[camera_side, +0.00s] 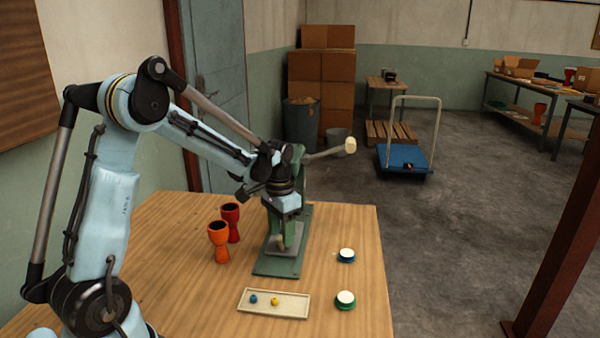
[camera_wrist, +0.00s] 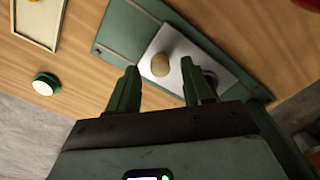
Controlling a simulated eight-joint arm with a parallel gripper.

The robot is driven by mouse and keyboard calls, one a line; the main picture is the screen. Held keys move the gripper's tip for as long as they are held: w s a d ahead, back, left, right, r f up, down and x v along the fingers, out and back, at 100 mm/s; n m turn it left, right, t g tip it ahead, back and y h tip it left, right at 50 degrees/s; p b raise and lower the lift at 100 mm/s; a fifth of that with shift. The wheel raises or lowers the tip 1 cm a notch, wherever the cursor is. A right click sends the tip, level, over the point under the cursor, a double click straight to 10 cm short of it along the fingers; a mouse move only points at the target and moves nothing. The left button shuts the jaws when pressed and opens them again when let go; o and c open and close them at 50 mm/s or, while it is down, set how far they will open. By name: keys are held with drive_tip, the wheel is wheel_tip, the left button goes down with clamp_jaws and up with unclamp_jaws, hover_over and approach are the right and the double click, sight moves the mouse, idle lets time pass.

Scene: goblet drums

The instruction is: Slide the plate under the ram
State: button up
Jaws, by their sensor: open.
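The grey metal plate (camera_side: 291,244) lies on the green base (camera_side: 275,266) of the press, with a rounded tan knob standing on it. In the wrist view the plate (camera_wrist: 197,50) lies ahead of my gripper (camera_wrist: 160,66), and the knob (camera_wrist: 160,64) appears between its two open green fingers. I cannot tell whether either finger touches the knob. In the side view my gripper (camera_side: 284,234) points down over the plate. The press (camera_side: 301,180) stands mostly behind my wrist, and its ram is hidden there. A dark round part shows beside the right finger in the wrist view.
An orange goblet drum (camera_side: 219,242) and a red one (camera_side: 231,223) stand left of the press. A cream tray (camera_side: 290,306) with blue and yellow pieces lies in front. Two white-topped round pieces (camera_side: 346,255) (camera_side: 345,300) sit right. The press lever (camera_side: 330,152) sticks out right.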

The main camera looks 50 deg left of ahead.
wheel_tip(320, 180, up, 11)
idle(0.4)
drive_tip(key=s+f+t, duration=0.1)
drive_tip(key=s+t, duration=0.3)
drive_tip(key=s, duration=0.1)
drive_tip(key=shift+t, duration=0.3)
drive_tip(key=shift+x, duration=6)
drive_tip(key=shift+s+f, duration=0.1)
drive_tip(key=shift+s, duration=0.05)
clamp_jaws()
